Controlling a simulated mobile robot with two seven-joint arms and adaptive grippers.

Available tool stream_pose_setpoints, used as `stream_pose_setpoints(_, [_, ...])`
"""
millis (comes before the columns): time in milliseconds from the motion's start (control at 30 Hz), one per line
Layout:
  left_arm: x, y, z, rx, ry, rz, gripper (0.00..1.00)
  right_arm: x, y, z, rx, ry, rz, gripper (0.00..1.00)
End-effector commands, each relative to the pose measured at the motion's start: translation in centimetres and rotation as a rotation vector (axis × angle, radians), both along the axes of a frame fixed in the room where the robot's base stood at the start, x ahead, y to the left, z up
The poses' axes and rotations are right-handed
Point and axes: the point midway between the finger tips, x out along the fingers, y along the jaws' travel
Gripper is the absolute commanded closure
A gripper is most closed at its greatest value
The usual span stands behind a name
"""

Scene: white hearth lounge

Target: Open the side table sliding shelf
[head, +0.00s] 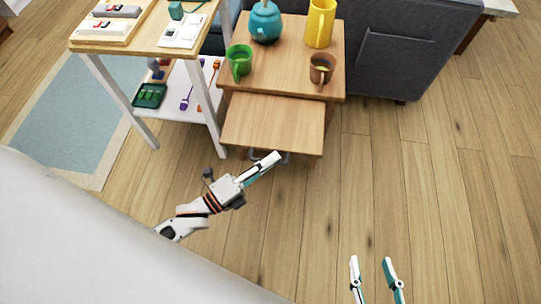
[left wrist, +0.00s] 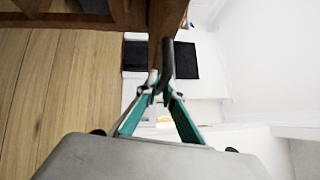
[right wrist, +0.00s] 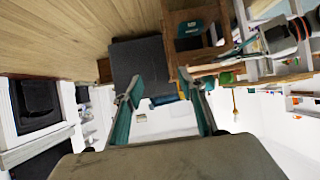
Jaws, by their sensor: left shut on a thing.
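The wooden side table (head: 290,64) stands at the top middle of the head view. Its sliding shelf (head: 272,124) sticks out from under the table top toward me. My left gripper (head: 272,160) is at the shelf's front edge, shut on the shelf handle (head: 284,154). In the left wrist view the dark curved handle (left wrist: 168,58) lies between the left fingertips (left wrist: 162,90), below the brown wood. My right gripper (head: 376,262) is open and empty over the floor at lower right. Its spread fingers also show in the right wrist view (right wrist: 168,92).
A teal teapot (head: 265,22), a yellow pitcher (head: 320,24), a green mug (head: 239,62) and a brown mug (head: 322,68) stand on the table top. A white-legged shelf unit (head: 185,90) is close on the left, a grey sofa (head: 400,50) behind right. The floor (head: 440,180) at right is clear.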

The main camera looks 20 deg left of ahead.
Motion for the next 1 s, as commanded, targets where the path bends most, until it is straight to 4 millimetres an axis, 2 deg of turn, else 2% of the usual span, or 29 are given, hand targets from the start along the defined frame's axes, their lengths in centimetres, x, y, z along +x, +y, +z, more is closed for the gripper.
stream_pose_setpoints(200, [0.0, 0.0, 0.0, 0.000, 0.001, 0.000, 1.00, 0.1, 0.0, 0.3, 0.001, -0.005, -0.001, 0.60])
stream_pose_setpoints(233, [0.0, 0.0, 0.0, 0.000, 0.001, 0.000, 0.88, 0.2, 0.0, 0.3, 0.002, -0.007, -0.001, 0.60])
stream_pose_setpoints(267, [0.0, 0.1, 0.0, 0.000, 0.001, 0.000, 0.85, 0.2, 0.0, 0.4, 0.002, -0.008, -0.001, 0.60])
stream_pose_setpoints(633, [-0.2, 0.2, -0.1, 0.000, 0.001, 0.000, 0.85, 0.7, 0.1, 0.8, 0.008, -0.018, -0.005, 0.60])
stream_pose_setpoints(767, [-1.4, 0.8, -0.3, 0.000, 0.003, 0.001, 0.85, 0.6, 0.1, 0.7, 0.007, -0.017, -0.005, 0.60])
stream_pose_setpoints(1000, [-5.5, 3.1, -0.9, 0.001, 0.004, 0.001, 0.85, 0.5, 0.1, 0.6, 0.007, -0.015, -0.004, 0.60])
